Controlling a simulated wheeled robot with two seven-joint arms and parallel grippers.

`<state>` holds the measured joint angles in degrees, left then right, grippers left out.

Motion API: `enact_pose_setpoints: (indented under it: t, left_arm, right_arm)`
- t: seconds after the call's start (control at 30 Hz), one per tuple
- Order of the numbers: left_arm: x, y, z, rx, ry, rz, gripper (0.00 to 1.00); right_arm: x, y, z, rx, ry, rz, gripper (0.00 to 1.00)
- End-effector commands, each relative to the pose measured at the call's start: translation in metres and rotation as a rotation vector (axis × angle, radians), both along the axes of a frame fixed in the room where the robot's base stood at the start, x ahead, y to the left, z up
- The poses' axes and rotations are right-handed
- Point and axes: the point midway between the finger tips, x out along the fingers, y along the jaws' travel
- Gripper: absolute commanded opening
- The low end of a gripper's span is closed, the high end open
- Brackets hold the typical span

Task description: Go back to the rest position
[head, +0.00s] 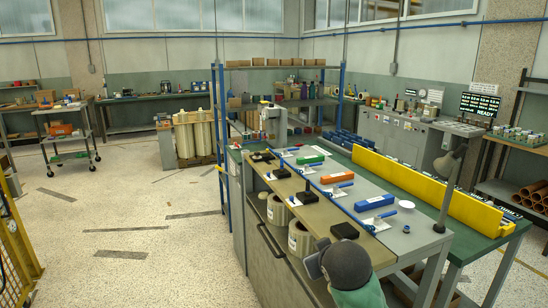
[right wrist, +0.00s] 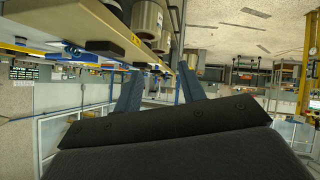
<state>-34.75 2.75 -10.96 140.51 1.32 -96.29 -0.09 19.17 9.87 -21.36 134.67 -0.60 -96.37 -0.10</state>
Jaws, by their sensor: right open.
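My right gripper (right wrist: 160,88) shows in the right wrist view with its two blue-grey fingers spread apart and nothing between them. A dark wrist housing fills the bottom of that view. The bench with its shelf and cans runs along the top of the view, tilted by the camera. In the head view a rounded grey and green part of my arm shows at the bottom, in front of the workbench (head: 400,238). My left gripper is in neither view.
On the workbench sit blue (head: 375,202), orange (head: 337,178) and green (head: 310,160) boxes. A long yellow rail (head: 425,185) lies behind. Tall cream cylinders (head: 184,138) stand further back. The floor (head: 120,215) at left is open.

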Motion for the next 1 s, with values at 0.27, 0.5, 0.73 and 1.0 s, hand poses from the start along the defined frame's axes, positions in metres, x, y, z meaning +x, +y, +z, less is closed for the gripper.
enact_pose_setpoints:
  t: [0.27,0.5,0.73,1.0]
  left_arm:
    - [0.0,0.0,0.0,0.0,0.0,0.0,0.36]
    - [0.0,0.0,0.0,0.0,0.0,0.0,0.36]
    - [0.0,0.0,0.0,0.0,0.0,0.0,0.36]
    - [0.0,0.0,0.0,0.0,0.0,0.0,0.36]
  right_arm:
    - [-0.057,-0.014,-0.075,0.082,0.14,-0.018,0.4]
    - [-0.108,-0.029,-0.137,0.123,0.262,-0.062,0.4]
    - [-0.163,-0.04,-0.199,0.146,0.4,-0.106,0.4]
    - [-0.24,-0.045,-0.27,0.159,0.578,-0.148,0.4]
